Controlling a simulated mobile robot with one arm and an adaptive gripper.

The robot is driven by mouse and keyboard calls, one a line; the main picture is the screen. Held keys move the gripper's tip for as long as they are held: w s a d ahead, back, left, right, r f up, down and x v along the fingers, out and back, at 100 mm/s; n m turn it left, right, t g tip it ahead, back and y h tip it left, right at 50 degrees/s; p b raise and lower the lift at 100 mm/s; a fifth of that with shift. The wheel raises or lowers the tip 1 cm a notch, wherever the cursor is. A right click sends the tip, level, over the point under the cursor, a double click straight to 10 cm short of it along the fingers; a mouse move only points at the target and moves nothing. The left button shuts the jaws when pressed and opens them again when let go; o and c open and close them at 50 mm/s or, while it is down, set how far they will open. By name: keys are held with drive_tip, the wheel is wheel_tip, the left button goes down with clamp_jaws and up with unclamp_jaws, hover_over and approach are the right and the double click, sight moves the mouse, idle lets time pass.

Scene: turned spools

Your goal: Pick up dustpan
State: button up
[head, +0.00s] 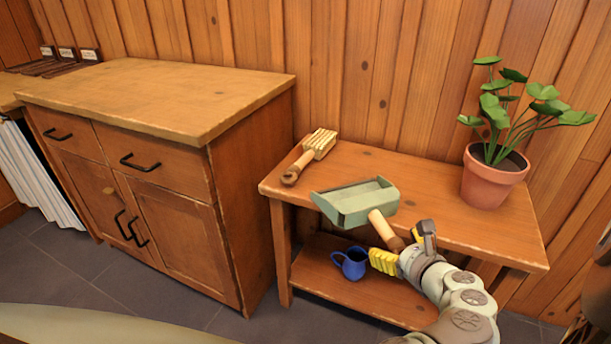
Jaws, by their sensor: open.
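A pale green dustpan (356,202) with a wooden handle (386,230) lies on the small wooden table (430,192). Its open pan points to the back left and its handle points towards the front edge. My gripper (402,248) is open, with yellow finger pads, at the front of the table. Its fingers are near the handle's end, one to either side of it in the picture. I cannot tell whether they touch the handle.
A brush (309,156) lies at the table's left end, behind the dustpan. A potted plant (492,178) stands at the right end. A blue mug (353,263) sits on the lower shelf (320,275). A wooden cabinet (150,165) stands left of the table.

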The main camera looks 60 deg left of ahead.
drive_tip(key=shift+d, duration=0.1)
clamp_jaws()
idle(0.5)
